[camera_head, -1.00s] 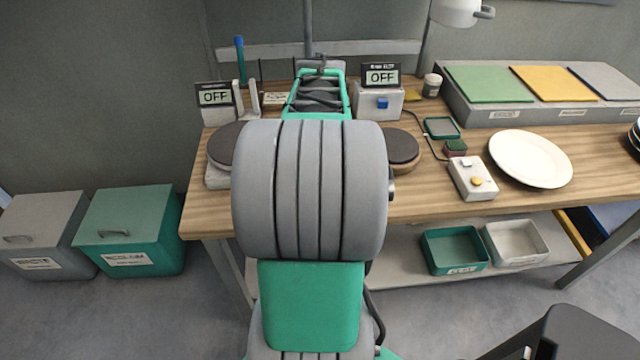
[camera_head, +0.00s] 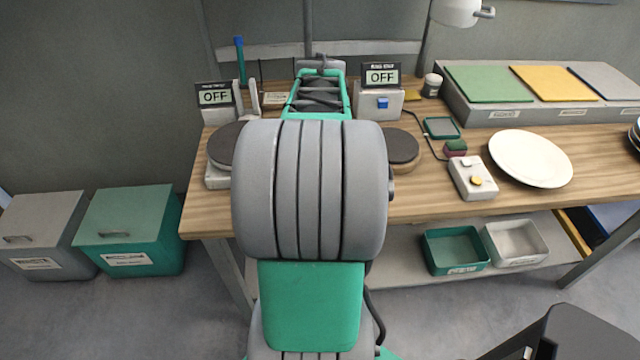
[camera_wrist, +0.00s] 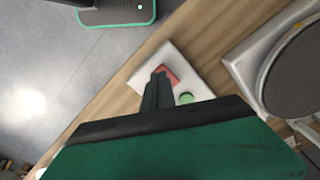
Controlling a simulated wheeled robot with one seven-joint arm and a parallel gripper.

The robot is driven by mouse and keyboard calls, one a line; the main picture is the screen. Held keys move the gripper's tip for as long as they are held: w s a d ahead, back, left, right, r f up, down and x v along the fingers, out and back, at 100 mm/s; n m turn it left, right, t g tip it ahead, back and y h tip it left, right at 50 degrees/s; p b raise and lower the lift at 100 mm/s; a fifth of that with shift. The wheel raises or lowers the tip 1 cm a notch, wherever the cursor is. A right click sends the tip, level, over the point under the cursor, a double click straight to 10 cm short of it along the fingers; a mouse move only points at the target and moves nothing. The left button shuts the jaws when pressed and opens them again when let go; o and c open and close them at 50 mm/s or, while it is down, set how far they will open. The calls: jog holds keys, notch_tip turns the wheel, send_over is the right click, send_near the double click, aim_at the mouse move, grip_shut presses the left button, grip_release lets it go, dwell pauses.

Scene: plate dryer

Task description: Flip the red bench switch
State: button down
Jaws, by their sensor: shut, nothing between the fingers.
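The red bench switch (camera_wrist: 171,75) shows in the wrist view, set in a small white box (camera_wrist: 143,81) with a round green button (camera_wrist: 186,98) beside it. My gripper (camera_wrist: 160,77) is shut and empty, with its fingertips over or against the left part of the red switch and hiding part of it. I cannot tell whether they touch it. In the head view my arm blocks the red switch, its box and my gripper.
Two displays read OFF, at the left (camera_head: 214,96) and the middle (camera_head: 382,76). Dark round plates flank my arm, one at the right (camera_head: 402,146).

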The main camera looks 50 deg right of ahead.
jog(key=shift+f+b, duration=0.6)
jog(key=shift+f, duration=0.4)
dwell(0.3)
notch_tip(320, 180, up, 7)
jog(key=p, duration=0.5)
jog(key=shift+r+p, duration=0.15)
jog(key=shift+p, duration=0.15)
